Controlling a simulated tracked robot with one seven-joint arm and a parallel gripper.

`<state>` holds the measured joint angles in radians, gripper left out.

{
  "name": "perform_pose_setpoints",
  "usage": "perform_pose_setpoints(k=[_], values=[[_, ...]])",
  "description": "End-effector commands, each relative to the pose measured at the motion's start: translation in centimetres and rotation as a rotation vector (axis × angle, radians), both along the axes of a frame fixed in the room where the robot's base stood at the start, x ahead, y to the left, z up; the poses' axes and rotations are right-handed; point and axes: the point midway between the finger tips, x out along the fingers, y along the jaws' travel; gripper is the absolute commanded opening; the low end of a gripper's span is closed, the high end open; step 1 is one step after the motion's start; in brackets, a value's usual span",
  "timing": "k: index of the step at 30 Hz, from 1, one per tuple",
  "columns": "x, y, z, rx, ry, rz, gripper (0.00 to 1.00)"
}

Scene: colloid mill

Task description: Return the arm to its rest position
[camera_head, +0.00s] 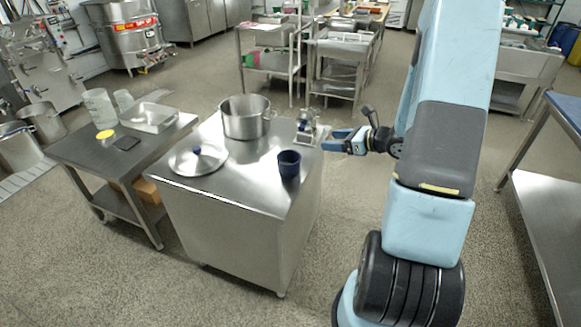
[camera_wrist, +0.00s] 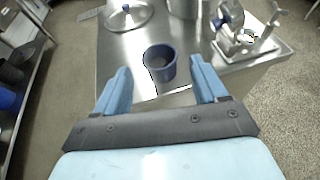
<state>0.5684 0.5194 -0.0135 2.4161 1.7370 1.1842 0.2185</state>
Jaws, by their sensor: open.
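My arm stands on the right side of the head view and reaches left toward the steel cabinet. My gripper (camera_head: 332,140) is at the cabinet's right edge, beside the small mill device (camera_head: 307,127). In the wrist view my gripper (camera_wrist: 160,88) has its two blue fingers spread wide, with nothing held between them. A dark blue cup (camera_head: 289,164) stands upright on the cabinet top; in the wrist view the cup (camera_wrist: 160,64) shows beyond and between the fingertips, apart from them.
The steel cabinet (camera_head: 235,185) also carries a large pot (camera_head: 246,117) and a lid (camera_head: 198,160). A side table (camera_head: 95,150) with a tray (camera_head: 150,117) and beakers (camera_head: 99,108) stands at left. A steel bench (camera_head: 550,215) is at right.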

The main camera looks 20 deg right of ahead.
Motion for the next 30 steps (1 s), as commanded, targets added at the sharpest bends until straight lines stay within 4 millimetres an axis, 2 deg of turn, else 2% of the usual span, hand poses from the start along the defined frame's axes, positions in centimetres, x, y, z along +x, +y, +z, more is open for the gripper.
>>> perform_pose_setpoints(k=[9, 13, 20, 24, 30], values=[[0.0, 0.1, 0.1, -0.002, -0.001, 0.003, 0.72], [-0.3, 1.1, 1.1, -0.028, -0.020, 0.052, 0.72], [-2.5, 5.6, 5.8, -0.184, -0.108, 0.300, 0.72], [-4.7, 8.3, 8.4, -0.304, -0.170, 0.471, 0.72], [-8.2, 11.2, 11.5, -0.487, -0.260, 0.704, 0.72]])
